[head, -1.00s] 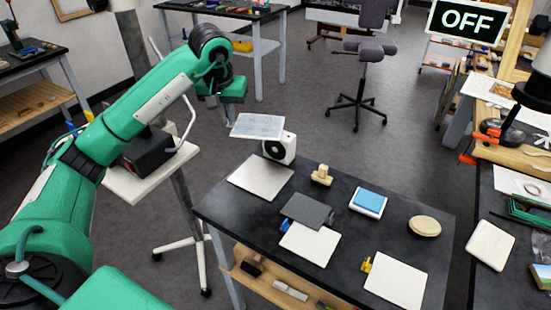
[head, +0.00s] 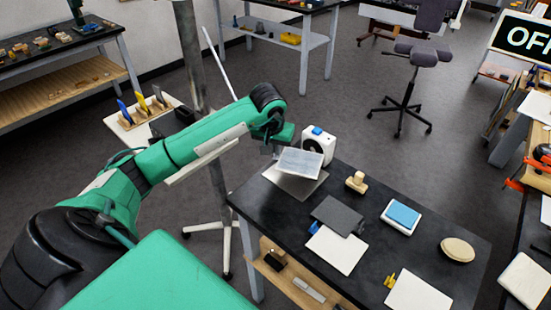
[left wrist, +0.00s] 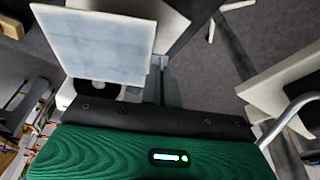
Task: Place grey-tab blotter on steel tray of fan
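A pale, marbled blotter (head: 301,163) hangs tilted at the end of my left gripper (head: 272,150). It also fills the upper left of the left wrist view (left wrist: 95,45). My left gripper looks shut on its edge; a small grey piece shows there, and the fingertips are mostly hidden. The white fan (head: 319,143) with a dark round opening stands at the table's back left corner. Its steel tray (head: 296,189) is a flat, pale plate before it. The blotter overlaps the tray's far part in the head view; a gap seems to remain. My right gripper is out of view.
The dark table (head: 285,217) also bears a dark grey plate (head: 336,213), a white sheet (head: 335,251) with a blue tab, a yellow-tab sheet (head: 418,293), a wooden stamp (head: 356,182), a blue-topped block (head: 402,215) and an oval piece (head: 457,251).

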